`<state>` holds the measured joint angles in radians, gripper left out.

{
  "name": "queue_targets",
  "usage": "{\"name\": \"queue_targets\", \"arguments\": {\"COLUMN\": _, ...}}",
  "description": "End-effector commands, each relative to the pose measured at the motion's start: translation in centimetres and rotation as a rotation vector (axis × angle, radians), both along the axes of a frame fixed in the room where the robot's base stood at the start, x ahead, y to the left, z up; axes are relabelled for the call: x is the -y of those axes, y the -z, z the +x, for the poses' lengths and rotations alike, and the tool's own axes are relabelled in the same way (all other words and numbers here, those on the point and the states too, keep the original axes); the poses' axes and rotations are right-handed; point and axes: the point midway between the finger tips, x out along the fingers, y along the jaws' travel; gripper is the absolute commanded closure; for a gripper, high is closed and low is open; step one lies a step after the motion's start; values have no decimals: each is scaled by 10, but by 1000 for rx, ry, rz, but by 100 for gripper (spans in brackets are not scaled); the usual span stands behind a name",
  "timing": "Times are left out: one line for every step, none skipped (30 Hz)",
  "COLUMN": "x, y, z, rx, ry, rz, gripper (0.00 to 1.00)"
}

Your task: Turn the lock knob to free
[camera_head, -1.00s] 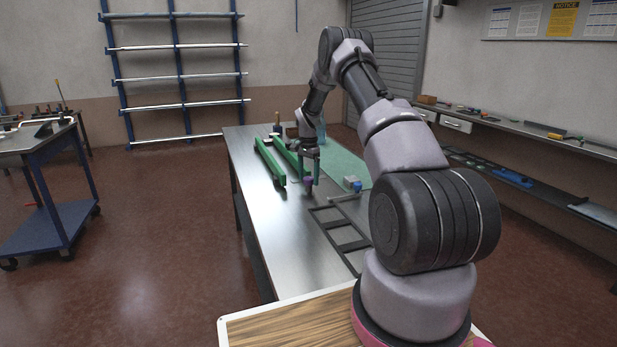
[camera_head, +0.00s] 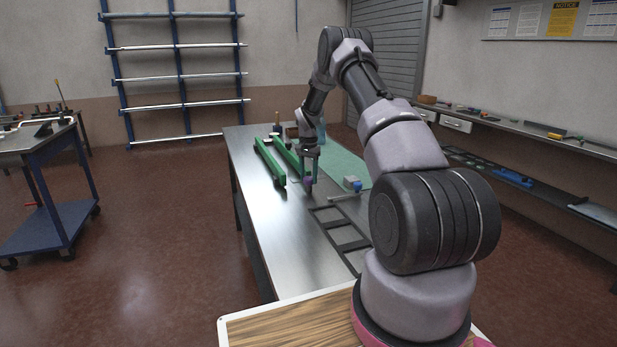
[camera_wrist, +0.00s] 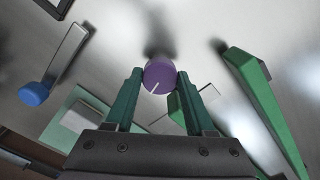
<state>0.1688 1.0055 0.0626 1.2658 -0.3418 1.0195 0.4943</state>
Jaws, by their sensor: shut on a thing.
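The lock knob is a purple round knob (camera_wrist: 160,77) with a white pointer line on its top, in the middle of the wrist view. In the head view the purple knob (camera_head: 308,182) stands on the metal table near the green rails. My gripper (camera_wrist: 158,80) has its two green fingers on either side of the knob, shut on it. In the head view my gripper (camera_head: 309,177) reaches down over the knob. The pointer line slants toward the lower left in the wrist view.
Two green rails (camera_head: 268,160) lie on the table left of my gripper. A lever with a blue end (camera_wrist: 34,94) sits to the left in the wrist view. A dark frame (camera_head: 345,238) lies nearer on the table (camera_head: 285,235), and a green mat (camera_head: 345,166) lies farther right.

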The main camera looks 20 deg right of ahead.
Motion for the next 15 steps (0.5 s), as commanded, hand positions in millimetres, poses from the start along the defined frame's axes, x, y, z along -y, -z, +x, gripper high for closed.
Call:
{"name": "queue_targets", "arguments": {"x": 0, "y": 0, "z": 0, "rx": 1, "ry": -42, "rz": 1, "gripper": 100}}
{"name": "queue_targets", "arguments": {"x": 0, "y": 0, "z": 0, "rx": 1, "ry": -70, "rz": 1, "gripper": 100}}
{"name": "queue_targets", "arguments": {"x": 0, "y": -1, "z": 0, "rx": 1, "ry": -109, "rz": 1, "gripper": 100}}
{"name": "queue_targets", "arguments": {"x": 0, "y": -1, "z": 0, "rx": 1, "ry": -137, "rz": 1, "gripper": 100}}
{"name": "queue_targets", "arguments": {"x": 0, "y": -1, "z": 0, "rx": 1, "ry": -166, "rz": 1, "gripper": 100}}
{"name": "queue_targets", "arguments": {"x": 0, "y": -1, "z": 0, "rx": 1, "ry": -205, "rz": 1, "gripper": 100}}
{"name": "queue_targets", "arguments": {"x": 0, "y": -1, "z": 0, "rx": 1, "ry": -233, "rz": 1, "gripper": 100}}
{"name": "queue_targets", "arguments": {"x": 0, "y": -1, "z": 0, "rx": 1, "ry": -261, "rz": 1, "gripper": 100}}
{"name": "queue_targets", "arguments": {"x": 0, "y": -1, "z": 0, "rx": 1, "ry": -300, "rz": 1, "gripper": 100}}
{"name": "queue_targets", "arguments": {"x": 0, "y": -1, "z": 0, "rx": 1, "ry": -328, "rz": 1, "gripper": 100}}
{"name": "queue_targets", "arguments": {"x": 0, "y": -1, "z": 0, "rx": 1, "ry": -356, "rz": 1, "gripper": 100}}
{"name": "queue_targets", "arguments": {"x": 0, "y": -1, "z": 0, "rx": 1, "ry": -395, "rz": 1, "gripper": 100}}
{"name": "queue_targets", "arguments": {"x": 0, "y": -1, "z": 0, "rx": 1, "ry": -423, "rz": 1, "gripper": 100}}
{"name": "queue_targets", "arguments": {"x": 0, "y": -1, "z": 0, "rx": 1, "ry": -451, "rz": 1, "gripper": 100}}
{"name": "queue_targets", "arguments": {"x": 0, "y": -1, "z": 0, "rx": 1, "ry": -489, "rz": 1, "gripper": 100}}
